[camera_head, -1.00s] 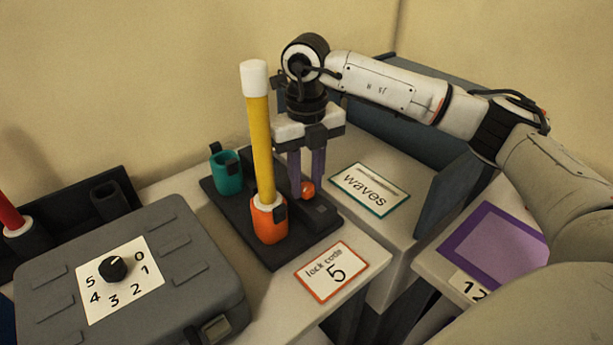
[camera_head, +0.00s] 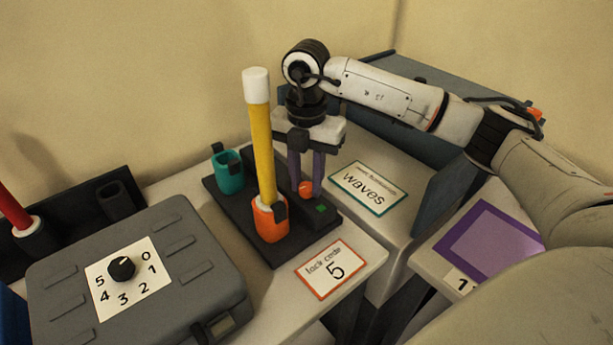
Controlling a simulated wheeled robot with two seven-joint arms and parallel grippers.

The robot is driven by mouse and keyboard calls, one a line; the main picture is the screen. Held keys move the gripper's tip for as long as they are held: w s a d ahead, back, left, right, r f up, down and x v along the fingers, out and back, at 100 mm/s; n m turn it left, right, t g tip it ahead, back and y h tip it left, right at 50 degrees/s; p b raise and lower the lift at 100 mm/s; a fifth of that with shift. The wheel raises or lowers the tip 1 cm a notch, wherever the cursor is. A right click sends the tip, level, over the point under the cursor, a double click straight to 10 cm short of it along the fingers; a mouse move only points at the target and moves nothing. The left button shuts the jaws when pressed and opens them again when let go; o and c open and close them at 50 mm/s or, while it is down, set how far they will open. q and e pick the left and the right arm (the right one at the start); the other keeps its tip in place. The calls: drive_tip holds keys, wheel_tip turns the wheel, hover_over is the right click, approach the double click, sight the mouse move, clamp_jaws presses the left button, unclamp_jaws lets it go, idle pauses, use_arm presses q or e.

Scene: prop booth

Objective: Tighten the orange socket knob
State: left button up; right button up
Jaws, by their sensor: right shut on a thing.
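The orange socket (camera_head: 271,222) stands on a dark base plate (camera_head: 270,251) and holds an upright yellow rod with a white cap (camera_head: 261,140). A small orange knob (camera_head: 306,189) sits behind and right of the socket on the same base. My right gripper (camera_head: 306,186) reaches down from above, its purple fingers shut on the orange knob. A small green light (camera_head: 321,208) shows on the base just in front of the knob. My left gripper is not in view.
A teal socket (camera_head: 228,174) stands empty at the base's back left. A grey case with a numbered dial (camera_head: 122,268) is at the front left. A purple-bordered mat (camera_head: 490,246) is at right.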

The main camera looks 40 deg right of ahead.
sight(307, 186)
drive_tip(key=shift+r+m, duration=0.1)
drive_tip(key=shift+m, duration=0.6)
drive_tip(key=o, duration=1.1)
drive_tip(key=shift+c, duration=0.2)
wheel_tip(307, 186, up, 10)
drive_tip(key=shift+r, duration=0.15)
